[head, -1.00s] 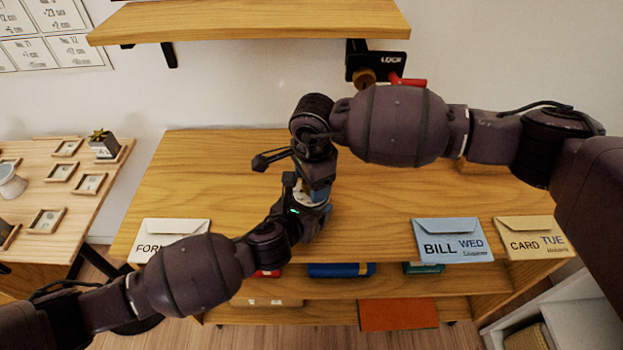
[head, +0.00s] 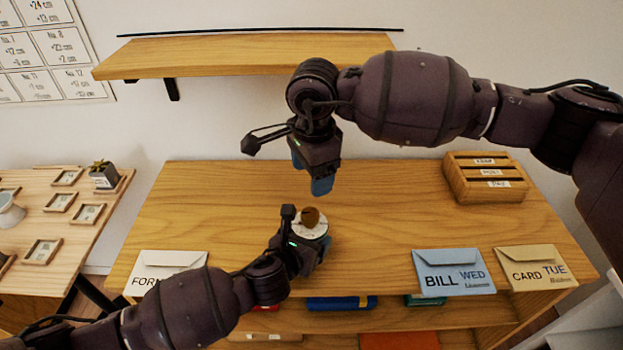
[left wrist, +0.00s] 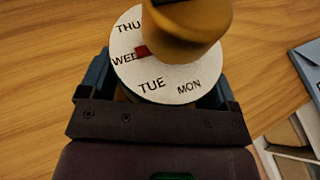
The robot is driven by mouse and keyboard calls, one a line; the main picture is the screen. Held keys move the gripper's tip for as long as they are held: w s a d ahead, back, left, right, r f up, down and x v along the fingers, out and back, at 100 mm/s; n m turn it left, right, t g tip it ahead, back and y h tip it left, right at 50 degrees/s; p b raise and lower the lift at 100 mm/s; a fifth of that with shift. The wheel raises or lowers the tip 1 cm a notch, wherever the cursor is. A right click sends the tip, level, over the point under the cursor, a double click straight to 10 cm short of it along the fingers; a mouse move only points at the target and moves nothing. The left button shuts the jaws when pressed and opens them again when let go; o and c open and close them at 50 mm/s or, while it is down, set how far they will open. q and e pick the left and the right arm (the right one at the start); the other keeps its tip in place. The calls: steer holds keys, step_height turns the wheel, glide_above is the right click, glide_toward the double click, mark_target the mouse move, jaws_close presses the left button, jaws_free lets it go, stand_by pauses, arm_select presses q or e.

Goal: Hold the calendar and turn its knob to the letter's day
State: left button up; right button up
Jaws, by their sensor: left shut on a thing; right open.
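The calendar (head: 322,229) is a round white dial with a brass-brown knob (head: 310,217) on top, standing on the desk. In the left wrist view the dial (left wrist: 178,88) shows THU, WED, TUE and MON; a red pointer (left wrist: 143,52) beside the knob points at WED. My left gripper (head: 306,240) is shut on the calendar from the front left. My right gripper (head: 312,178) is open and empty, above and behind the knob, apart from it. A blue BILL letter (head: 445,289) reads WED. A cream CARD letter (head: 530,279) reads TUE. A white FORM letter (head: 160,262) is partly hidden by my left arm.
A wooden rack (head: 459,184) with labelled slats stands at the desk's back right. A wall shelf (head: 250,55) hangs above. A side table (head: 80,232) with small frames is at left. The desk (head: 200,205) is bare around the calendar.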

stand_by(0.4)
arm_select(q)
steer(key=o, duration=1)
steer(key=shift+s, duration=0.1)
